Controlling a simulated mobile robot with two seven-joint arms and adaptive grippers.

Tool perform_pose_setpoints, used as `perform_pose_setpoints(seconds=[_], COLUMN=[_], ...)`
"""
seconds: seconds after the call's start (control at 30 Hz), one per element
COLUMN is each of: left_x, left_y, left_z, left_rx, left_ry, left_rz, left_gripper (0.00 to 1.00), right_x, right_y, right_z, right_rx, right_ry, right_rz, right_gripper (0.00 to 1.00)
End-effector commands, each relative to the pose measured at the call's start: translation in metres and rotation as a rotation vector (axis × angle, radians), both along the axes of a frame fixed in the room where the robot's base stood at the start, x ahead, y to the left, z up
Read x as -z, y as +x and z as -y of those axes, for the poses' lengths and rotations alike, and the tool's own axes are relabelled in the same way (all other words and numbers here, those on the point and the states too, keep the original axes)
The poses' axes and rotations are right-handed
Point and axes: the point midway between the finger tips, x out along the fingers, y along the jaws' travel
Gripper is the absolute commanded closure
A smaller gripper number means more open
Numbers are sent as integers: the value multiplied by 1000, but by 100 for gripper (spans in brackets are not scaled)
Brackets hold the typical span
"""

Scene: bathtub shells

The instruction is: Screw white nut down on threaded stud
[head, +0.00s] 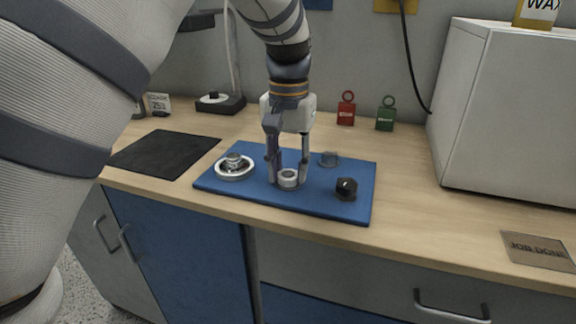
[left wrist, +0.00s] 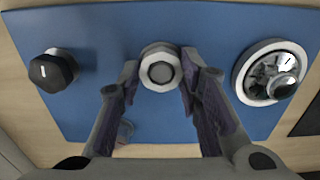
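The white nut (head: 289,176) is near the middle of the blue mat, between the two fingers of my left gripper (head: 288,178). In the left wrist view the nut (left wrist: 146,60) is a pale faceted ring with a grey round centre, which may be the stud's top; the stud's thread is hidden. My left gripper (left wrist: 160,72) points down with one finger on each side of the nut. The right-hand finger looks very close to the nut; a narrow gap shows at the left-hand one. Contact is unclear. My right gripper is out of view.
On the blue mat (head: 235,190) are a white-rimmed chrome part (head: 234,167), a black knob (head: 346,188) and a small grey see-through part (head: 328,159). A black mat (head: 163,154) lies left. A grey box (head: 505,110) stands right; a "JOB DONE" plate (head: 538,249) lies before it.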

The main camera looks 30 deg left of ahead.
Motion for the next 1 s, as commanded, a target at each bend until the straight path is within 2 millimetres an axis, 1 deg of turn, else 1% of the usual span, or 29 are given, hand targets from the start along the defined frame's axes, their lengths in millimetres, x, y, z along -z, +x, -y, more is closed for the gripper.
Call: perform_pose_setpoints(seconds=[0.07, 0.1, 0.17, 0.37, 0.4, 0.47, 0.5, 0.6, 0.63, 0.7, 0.73, 0.9, 0.93, 0.97, 1.0], left_x=[0, 0, -1, -3, -2, -1, 0, 0, 0, 0, 0, 0, 0, 0, 0], left_y=[0, 0, 0, -1, -1, 0, 0, 0, 0, 0, 0, 0, 0, 0, 0], left_z=[-1, -1, -1, -1, -1, -1, -1, -1, -1, -1, -1, -2, -2, -2, -2], left_rx=[-1, 1, 21, 209, 291, 527, 674, 978, 1041, 1130, 1148, 1154, 1153, 1153, 1152], left_ry=[2, 2, 1, 0, -2, -5, -5, -3, -2, 0, 1, 3, 4, 4, 3], left_rz=[0, 0, 1, 4, 4, 3, 2, 2, 1, 0, 0, -1, -1, -1, -1], left_gripper=[96, 100, 100, 100, 100, 100, 100, 100, 100, 100, 100, 100, 66, 59, 50], right_x=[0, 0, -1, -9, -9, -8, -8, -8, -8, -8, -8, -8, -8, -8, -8], right_y=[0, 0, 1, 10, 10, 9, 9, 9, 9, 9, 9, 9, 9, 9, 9], right_z=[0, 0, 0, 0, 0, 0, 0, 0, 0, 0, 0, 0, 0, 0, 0], right_rx=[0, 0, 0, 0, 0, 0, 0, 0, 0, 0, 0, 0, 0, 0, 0], right_ry=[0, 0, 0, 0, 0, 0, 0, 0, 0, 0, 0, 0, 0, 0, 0], right_rz=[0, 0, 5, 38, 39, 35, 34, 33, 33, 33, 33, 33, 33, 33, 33], right_gripper=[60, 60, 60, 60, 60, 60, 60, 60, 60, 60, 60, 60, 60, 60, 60])
